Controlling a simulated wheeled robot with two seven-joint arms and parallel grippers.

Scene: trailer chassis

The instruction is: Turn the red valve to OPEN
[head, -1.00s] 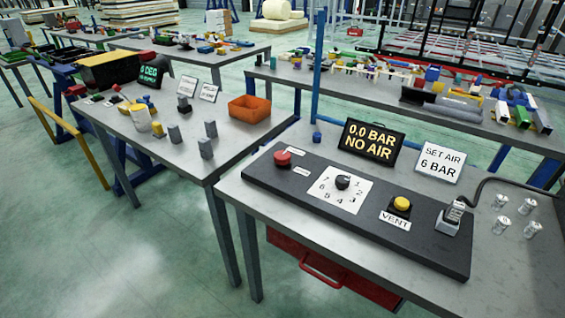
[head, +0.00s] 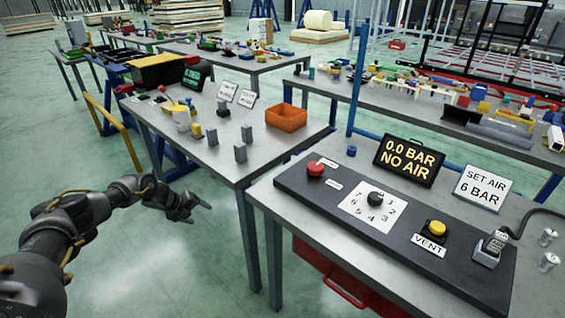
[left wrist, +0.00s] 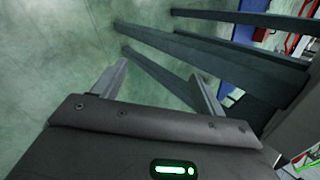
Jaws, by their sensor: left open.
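The red valve (head: 315,169) is a round knob near the left end of a dark panel (head: 300,190) on the right-hand table. Small white labels sit beside it, too small to read. A black display (head: 409,160) behind the panel reads "0.0 BAR NO AIR". My left gripper (head: 204,206) is left of that table, in front of the neighbouring table and apart from the valve. In the left wrist view its two fingers (left wrist: 160,88) are spread with nothing between them. My right gripper is not in view.
The panel also carries a numbered dial (head: 376,199), a yellow VENT button (head: 437,228) and a grey connector block (head: 490,248). A sign (head: 482,187) reads "SET AIR 6 BAR". A blue post (head: 359,80) rises behind the valve. An orange bin (head: 286,117) stands on the left table.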

